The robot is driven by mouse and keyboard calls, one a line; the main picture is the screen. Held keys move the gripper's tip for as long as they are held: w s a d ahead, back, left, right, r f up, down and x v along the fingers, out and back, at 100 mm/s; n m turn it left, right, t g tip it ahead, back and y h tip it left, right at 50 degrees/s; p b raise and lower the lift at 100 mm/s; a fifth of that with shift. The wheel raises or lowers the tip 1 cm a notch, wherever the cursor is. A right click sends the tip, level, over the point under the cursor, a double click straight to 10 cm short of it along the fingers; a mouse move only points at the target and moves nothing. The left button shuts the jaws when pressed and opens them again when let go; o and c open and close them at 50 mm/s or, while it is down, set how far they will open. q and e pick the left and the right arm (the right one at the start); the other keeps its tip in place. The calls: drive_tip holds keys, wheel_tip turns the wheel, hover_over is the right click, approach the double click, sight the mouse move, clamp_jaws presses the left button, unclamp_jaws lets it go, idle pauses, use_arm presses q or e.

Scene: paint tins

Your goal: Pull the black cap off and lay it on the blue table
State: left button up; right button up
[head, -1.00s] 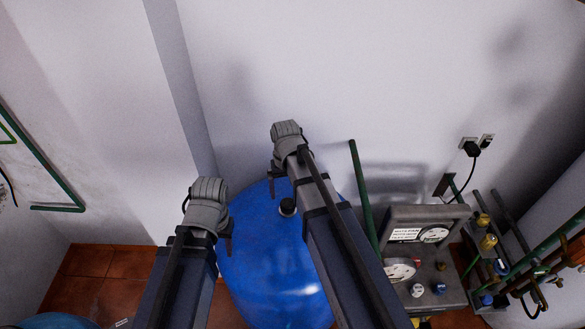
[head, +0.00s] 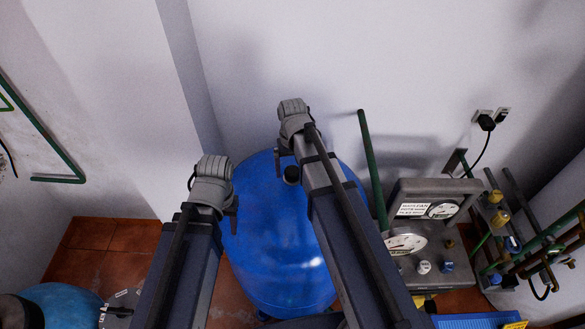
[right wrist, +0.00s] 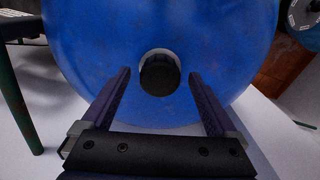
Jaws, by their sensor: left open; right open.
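The black cap (head: 291,174) sits on top of a big blue tank (head: 275,240) in the head view. In the right wrist view the cap (right wrist: 160,77) is round and dark, with a grey collar behind it, near the picture's middle. My right gripper (right wrist: 160,88) is open, one finger on each side of the cap in that picture, with visible gaps. I cannot tell how deep the cap is between them. My left gripper (head: 231,205) is open and empty at the tank's left side, its fingers mostly hidden. A blue surface (head: 465,321), possibly the blue table, shows at the bottom right.
A grey gauge box (head: 430,225) and a green pole (head: 372,165) stand right of the tank. Pipes with valves (head: 500,222) run at the far right. A light blue round vessel (head: 62,303) is at the bottom left. A white wall (head: 330,50) closes the back.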

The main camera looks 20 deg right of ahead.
drive_tip(key=shift+f, duration=0.55)
drive_tip(key=shift+r, duration=0.1)
clamp_jaws()
idle(0.9)
